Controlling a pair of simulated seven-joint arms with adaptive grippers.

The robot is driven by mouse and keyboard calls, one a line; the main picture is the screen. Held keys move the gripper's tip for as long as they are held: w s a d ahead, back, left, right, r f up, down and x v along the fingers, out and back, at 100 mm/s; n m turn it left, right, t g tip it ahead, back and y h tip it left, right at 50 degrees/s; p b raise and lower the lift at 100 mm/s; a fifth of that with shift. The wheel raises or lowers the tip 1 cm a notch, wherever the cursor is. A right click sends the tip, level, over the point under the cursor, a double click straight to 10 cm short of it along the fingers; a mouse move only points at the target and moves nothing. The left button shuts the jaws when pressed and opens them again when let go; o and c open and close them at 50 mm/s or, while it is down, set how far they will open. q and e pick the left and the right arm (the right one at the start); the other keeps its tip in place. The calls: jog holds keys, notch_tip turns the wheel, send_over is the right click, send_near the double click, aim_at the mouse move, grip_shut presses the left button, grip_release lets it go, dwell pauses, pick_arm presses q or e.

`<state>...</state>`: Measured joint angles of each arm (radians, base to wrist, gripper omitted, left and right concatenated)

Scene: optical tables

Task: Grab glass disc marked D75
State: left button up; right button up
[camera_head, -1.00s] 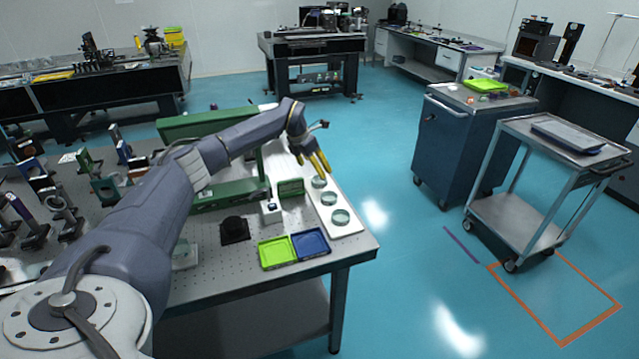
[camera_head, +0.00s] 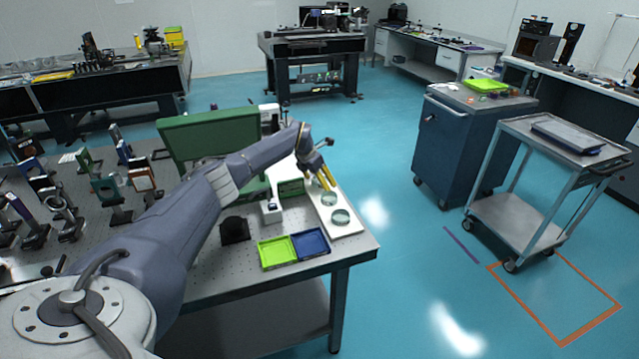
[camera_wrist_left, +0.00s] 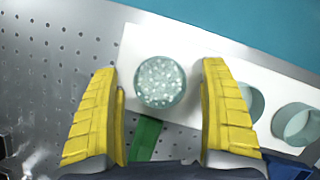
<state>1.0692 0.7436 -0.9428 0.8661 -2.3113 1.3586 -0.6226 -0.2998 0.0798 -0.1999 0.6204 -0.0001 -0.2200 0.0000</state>
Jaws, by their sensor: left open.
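Three round glass discs lie in a row on a white plate (camera_wrist_left: 206,60) at the table's right edge. The textured disc (camera_wrist_left: 160,82) shows between the yellow fingertips of my open left gripper (camera_head: 326,180) in the left wrist view. Whether the fingers touch it, I cannot tell. In the head view the gripper partly hides this disc. The middle disc (camera_head: 329,199) is partly behind a finger in the left wrist view. The third disc (camera_head: 340,217) lies nearest the front. No D75 mark is readable. My right gripper is not in view.
A green tray (camera_head: 276,254) and a blue tray (camera_head: 311,243) sit at the table's front edge. A black mount (camera_head: 234,230) and a green box (camera_head: 291,187) stand near the plate. Optics mounts fill the left side. Open floor lies right of the table.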

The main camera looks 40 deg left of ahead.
pick_arm(q)
jog(key=c, duration=1.5)
